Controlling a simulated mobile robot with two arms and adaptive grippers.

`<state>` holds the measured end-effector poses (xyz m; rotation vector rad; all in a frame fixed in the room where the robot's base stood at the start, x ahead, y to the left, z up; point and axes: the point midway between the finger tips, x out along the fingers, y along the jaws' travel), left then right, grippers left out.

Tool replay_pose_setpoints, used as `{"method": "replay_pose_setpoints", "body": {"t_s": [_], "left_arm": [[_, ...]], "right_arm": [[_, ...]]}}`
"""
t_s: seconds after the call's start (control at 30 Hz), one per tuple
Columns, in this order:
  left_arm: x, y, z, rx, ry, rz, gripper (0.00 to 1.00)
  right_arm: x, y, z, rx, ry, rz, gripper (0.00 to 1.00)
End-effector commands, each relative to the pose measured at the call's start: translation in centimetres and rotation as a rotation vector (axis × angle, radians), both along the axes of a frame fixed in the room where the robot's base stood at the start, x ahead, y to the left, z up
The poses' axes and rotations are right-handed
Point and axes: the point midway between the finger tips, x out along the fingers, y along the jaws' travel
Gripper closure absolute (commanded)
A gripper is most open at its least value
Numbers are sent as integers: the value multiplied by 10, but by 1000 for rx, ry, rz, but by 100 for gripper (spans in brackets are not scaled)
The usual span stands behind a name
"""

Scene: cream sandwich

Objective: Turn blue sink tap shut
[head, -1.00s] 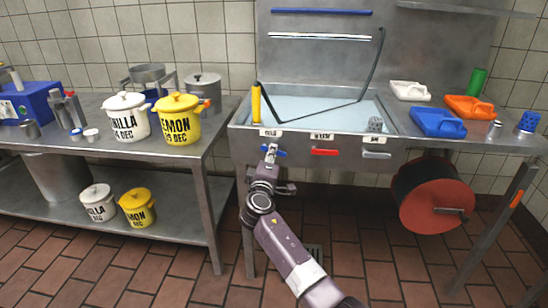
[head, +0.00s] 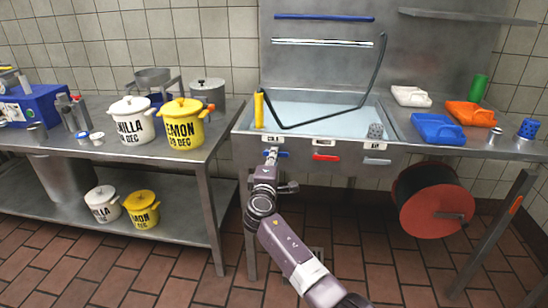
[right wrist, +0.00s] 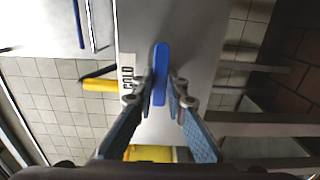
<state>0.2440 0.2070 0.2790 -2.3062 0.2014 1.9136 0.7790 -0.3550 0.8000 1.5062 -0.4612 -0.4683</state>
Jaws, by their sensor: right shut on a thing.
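The blue tap handle (head: 283,154) is on the sink's front panel under the COLD label (head: 271,138). In the right wrist view the blue handle (right wrist: 160,62) stands lengthwise between the two fingers. My right gripper (head: 270,157) is at this handle, and in the wrist view it (right wrist: 160,92) is shut on it, one finger on each side. The sink (head: 385,133) holds pale blue water. My left gripper is not in view.
A red tap handle (head: 327,157) and a grey one (head: 377,161) sit to the right. A yellow-handled hose (head: 259,108) stands at the sink's left. A yellow pot (head: 183,124) is on the left counter. A red reel (head: 436,212) hangs at right.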

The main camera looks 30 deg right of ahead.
Motion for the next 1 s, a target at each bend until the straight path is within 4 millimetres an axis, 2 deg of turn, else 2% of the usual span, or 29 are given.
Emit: {"method": "replay_pose_setpoints", "body": {"t_s": [0.07, 0.1, 0.27, 0.67, 0.77, 1.0], "left_arm": [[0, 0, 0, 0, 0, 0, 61], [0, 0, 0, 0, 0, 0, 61], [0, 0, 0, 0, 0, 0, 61], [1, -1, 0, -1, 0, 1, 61], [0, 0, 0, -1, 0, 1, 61], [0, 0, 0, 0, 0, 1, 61]], "right_arm": [[0, 0, 1, -5, 0, 1, 100], [0, 0, 1, -4, -1, 1, 86], [0, 0, 1, -3, -1, 1, 70], [-6, 5, -1, 0, 0, 3, 70], [-17, 13, -1, 1, -1, 3, 70], [-56, 39, -1, 2, 0, 3, 70]]}}
